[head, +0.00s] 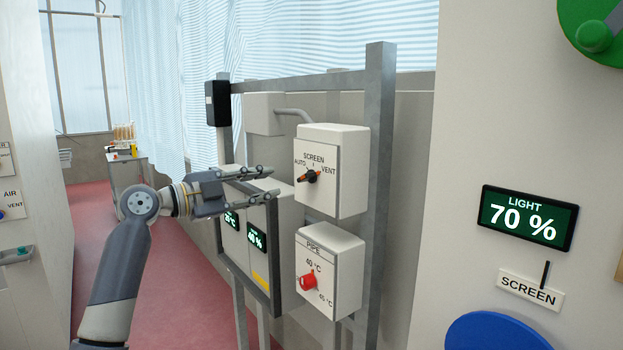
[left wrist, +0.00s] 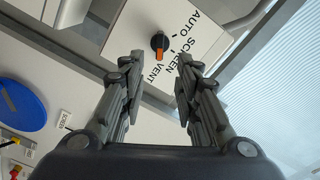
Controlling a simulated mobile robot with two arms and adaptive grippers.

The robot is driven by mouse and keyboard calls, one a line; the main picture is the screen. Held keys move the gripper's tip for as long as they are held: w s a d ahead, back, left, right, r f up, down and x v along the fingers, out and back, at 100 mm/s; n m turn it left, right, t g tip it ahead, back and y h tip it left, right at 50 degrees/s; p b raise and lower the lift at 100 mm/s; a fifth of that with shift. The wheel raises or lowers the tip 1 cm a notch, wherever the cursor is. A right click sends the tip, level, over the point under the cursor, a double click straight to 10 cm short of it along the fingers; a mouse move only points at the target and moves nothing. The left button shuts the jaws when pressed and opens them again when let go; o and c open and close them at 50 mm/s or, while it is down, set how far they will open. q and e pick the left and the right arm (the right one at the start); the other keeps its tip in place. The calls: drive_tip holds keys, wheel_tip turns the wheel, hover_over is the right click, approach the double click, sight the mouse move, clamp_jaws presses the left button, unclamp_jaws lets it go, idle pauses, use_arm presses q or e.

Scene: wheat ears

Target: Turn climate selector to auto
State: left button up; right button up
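The climate selector is a pale box (head: 345,195) on a grey metal frame, with AUTO, SCREEN and VENT marked around a black knob (head: 312,177) with an orange pointer. The knob also shows in the left wrist view (left wrist: 158,42), where its orange end points to the VENT side. My left gripper (head: 273,182) is open and empty, left of the knob in the head view and apart from it. In the left wrist view the knob appears beyond the gap between the open fingertips (left wrist: 162,66). My right gripper is in neither view.
Below the selector is a PIPE box (head: 345,265) with a red knob (head: 308,282). A dark-framed panel with green displays (head: 257,238) stands just under my left gripper. A metal post (head: 378,160) rises behind the boxes. A LIGHT display (head: 527,217) is at right.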

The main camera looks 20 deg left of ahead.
sight(302, 178)
use_arm(q)
drive_tip(key=p+x, duration=0.4)
drive_tip(key=x, duration=0.5)
drive_tip(key=shift+w+d+r+p, duration=0.1)
drive_tip(key=shift+w+d+p, duration=0.1)
drive_tip(key=shift+p, duration=0.1)
drive_tip(key=shift+w+d, duration=0.3)
drive_tip(key=shift+w, duration=0.1)
clamp_jaws()
